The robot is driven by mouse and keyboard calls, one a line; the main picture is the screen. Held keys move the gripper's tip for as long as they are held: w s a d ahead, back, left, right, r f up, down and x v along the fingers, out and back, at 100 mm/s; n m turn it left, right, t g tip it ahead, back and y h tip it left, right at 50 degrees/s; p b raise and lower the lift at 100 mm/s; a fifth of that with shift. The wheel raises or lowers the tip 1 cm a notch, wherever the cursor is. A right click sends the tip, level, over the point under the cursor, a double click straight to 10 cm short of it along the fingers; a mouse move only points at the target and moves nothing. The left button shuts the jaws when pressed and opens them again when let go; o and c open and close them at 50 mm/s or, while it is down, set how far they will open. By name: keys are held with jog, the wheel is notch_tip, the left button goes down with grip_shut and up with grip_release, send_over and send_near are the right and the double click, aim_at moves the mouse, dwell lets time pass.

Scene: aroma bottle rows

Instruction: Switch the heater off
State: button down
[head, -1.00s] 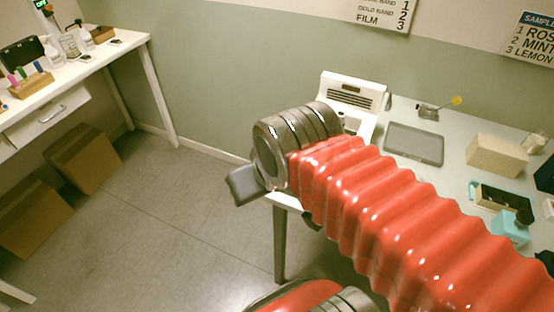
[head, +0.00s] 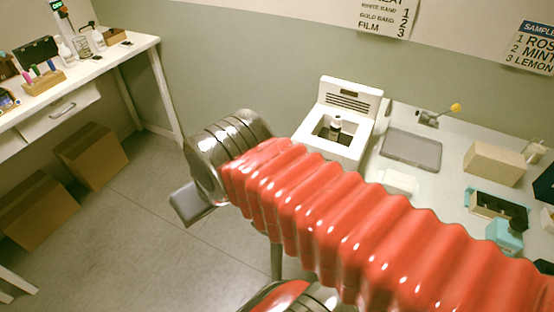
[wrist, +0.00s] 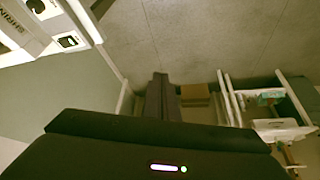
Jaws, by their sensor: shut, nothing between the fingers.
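A white heater (head: 340,147) with a slotted upright back stands on the right-hand table in the head view. A small dark bottle (head: 335,128) with a pale band stands in its square well. In the wrist view, part of a white device (wrist: 27,40), apparently the heater, fills the upper left corner, with a partly cut-off label. A small switch (wrist: 69,42) with a green patch sits on it. My gripper (wrist: 160,82) is shut and empty in the wrist view, to the right of the switch and apart from it.
A white desk (head: 112,54) with bottles is at the left. Cardboard boxes (head: 91,155) lie beneath it. The floor between is clear.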

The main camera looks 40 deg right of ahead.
jog(key=w+d+n+g, duration=0.1)
jog(key=w+d+n, duration=0.1)
jog(key=d, duration=1.2)
jog(key=w+d+n+g, duration=0.1)
jog(key=w+d, duration=0.3)
jog(key=d, duration=1)
jog(key=shift+d+f+n+y, duration=0.15)
jog(key=shift+f+n+y, duration=0.15)
jog(key=shift+f+n, duration=0.2)
jog(key=shift+w, duration=0.1)
